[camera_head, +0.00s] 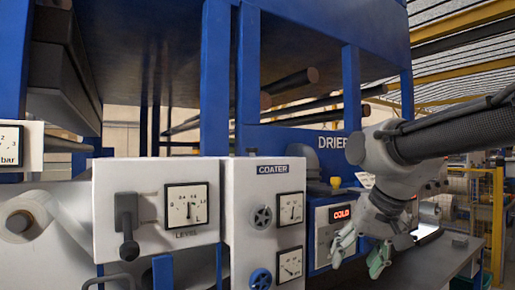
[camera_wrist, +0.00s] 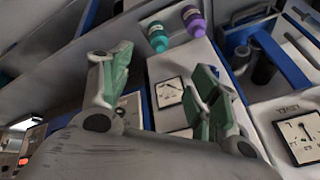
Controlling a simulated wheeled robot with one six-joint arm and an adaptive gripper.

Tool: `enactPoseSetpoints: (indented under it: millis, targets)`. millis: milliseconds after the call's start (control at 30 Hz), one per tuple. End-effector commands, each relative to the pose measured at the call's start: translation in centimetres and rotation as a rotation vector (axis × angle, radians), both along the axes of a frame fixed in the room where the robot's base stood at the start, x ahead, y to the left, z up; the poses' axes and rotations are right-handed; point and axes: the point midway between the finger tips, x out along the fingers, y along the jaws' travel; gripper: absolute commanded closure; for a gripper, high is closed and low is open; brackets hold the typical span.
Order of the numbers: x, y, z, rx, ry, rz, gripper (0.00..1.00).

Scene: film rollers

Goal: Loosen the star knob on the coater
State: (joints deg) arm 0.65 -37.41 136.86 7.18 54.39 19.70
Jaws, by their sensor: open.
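The white coater panel (camera_head: 240,205) stands near the middle of the head view, with a COATER label and two gauges. A dark grey knob (camera_head: 262,217) sits beside its upper gauge. A blue knob (camera_head: 260,279) sits beside the lower gauge. Both are small in view, and I cannot be sure which is the star knob. My gripper (camera_head: 356,263) is open and empty, hanging right of the panel and apart from both knobs. In the wrist view its green fingers (camera_wrist: 163,65) spread over the panel, seen tilted; neither knob shows clearly there.
A left panel (camera_head: 140,182) carries a black lever (camera_head: 127,222) and a level gauge (camera_head: 188,205). A red display (camera_head: 340,214) is behind my gripper. Teal (camera_wrist: 158,38) and purple (camera_wrist: 194,20) cylinders show in the wrist view. A dark tabletop (camera_head: 435,258) lies at right.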

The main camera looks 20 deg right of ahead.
Motion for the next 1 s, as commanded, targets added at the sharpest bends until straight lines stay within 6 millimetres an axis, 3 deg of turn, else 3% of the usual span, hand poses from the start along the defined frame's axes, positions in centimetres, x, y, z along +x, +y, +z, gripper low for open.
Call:
enactPoseSetpoints:
  millis: [467, 567, 800, 1000]
  targets:
    - [10.8, 3.5, 9.2, 0.543, -0.037, -0.589, 0.38]
    - [14.2, 4.5, 12.1, 0.726, -0.020, -0.756, 0.38]
    - [24.9, 7.1, 21.1, 1.348, 0.155, -1.240, 0.38]
    - [29.7, 8.2, 25.4, 1.658, 0.331, -1.442, 0.38]
